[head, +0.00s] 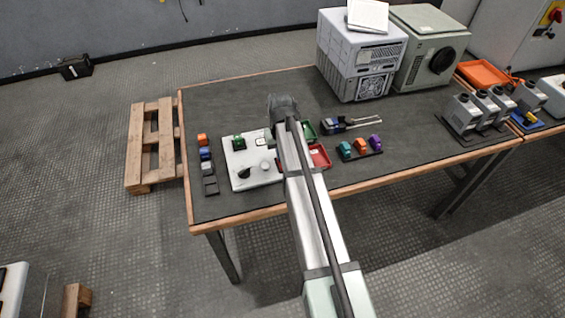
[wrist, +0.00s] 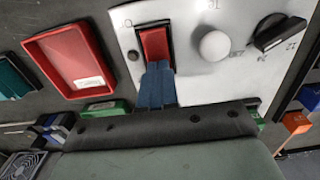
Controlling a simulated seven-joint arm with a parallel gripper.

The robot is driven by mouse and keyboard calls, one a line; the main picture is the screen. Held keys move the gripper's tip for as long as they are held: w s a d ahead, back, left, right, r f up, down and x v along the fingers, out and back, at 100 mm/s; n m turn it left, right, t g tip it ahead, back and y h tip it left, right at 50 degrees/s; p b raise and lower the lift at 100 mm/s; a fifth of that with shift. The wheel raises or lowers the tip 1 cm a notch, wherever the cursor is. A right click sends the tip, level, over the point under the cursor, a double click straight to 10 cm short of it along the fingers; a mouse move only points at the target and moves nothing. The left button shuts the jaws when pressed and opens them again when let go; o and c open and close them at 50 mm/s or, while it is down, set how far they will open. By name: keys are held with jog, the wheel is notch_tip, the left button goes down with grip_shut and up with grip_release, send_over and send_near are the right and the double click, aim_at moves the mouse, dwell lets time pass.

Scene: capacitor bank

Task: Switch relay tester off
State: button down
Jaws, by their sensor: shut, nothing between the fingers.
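The relay tester is a white panel box (head: 240,172) on the dark table, partly hidden by my arm in the head view. In the wrist view its white face (wrist: 195,80) carries a red rocker switch (wrist: 154,44) in a dark frame, a round white knob (wrist: 214,46) and a black rotary knob (wrist: 278,33). My gripper (wrist: 158,68) shows as blue fingers, shut and empty. Its fingertips overlap the near end of the red rocker; I cannot tell whether they touch it. In the head view my gripper is hidden behind my arm.
A red tray (wrist: 70,62) lies beside the panel; it also shows in the head view (head: 319,156). Small coloured blocks stand in a rack (head: 210,185) left of the tester and another (head: 361,149) right. Large grey cabinets (head: 360,60) stand at the table's back.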

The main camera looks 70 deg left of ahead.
jog(key=shift+r, duration=3.4)
